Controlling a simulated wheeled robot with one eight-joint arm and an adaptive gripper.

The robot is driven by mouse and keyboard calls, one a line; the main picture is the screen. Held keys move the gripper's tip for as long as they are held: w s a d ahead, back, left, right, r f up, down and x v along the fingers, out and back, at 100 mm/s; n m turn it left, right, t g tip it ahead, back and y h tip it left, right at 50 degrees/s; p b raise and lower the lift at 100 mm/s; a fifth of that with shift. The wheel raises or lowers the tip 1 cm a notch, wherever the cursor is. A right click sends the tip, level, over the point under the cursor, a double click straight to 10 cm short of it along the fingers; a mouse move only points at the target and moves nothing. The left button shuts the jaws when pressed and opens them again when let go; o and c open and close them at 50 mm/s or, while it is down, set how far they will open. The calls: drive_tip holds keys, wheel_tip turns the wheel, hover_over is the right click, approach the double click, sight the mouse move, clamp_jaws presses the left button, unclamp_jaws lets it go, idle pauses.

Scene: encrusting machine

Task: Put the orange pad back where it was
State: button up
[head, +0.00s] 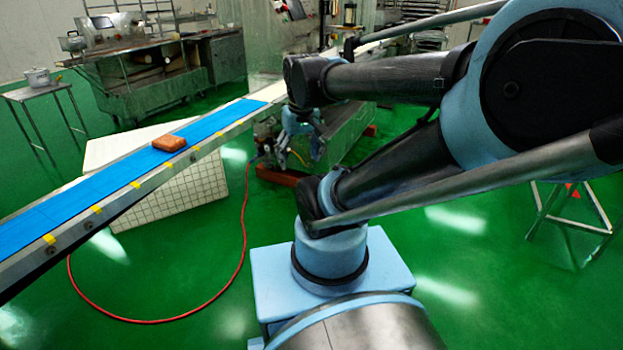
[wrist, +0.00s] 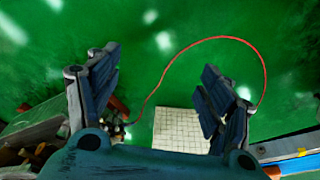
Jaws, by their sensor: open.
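The orange pad (head: 169,143) lies flat on the blue conveyor belt (head: 112,178), near the middle of its visible length in the head view. My gripper (head: 303,140) is to the right of the belt, apart from the pad, with its fingers pointing down. In the wrist view my gripper (wrist: 160,88) is open, its two fingers spread wide with nothing between them but green floor, part of the tiled panel and the red hose. The pad is not in the wrist view. A corner of the blue belt (wrist: 283,148) shows there at the lower right.
A white tiled panel (head: 204,184) stands under the belt. A red hose (head: 243,235) curves over the green floor. Steel machines (head: 150,75) stand at the back, and a small table (head: 40,90) is at the left. A metal stand (head: 570,222) is at the right.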

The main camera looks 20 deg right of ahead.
drive_tip(key=s+d+f+m, duration=0.1)
drive_tip(key=s+d+f, duration=0.1)
drive_tip(key=s+f, duration=0.2)
drive_tip(key=shift+s+d+f+m, duration=0.3)
drive_tip(key=shift+d+f, duration=0.1)
drive_tip(key=shift+f, duration=0.3)
idle(0.7)
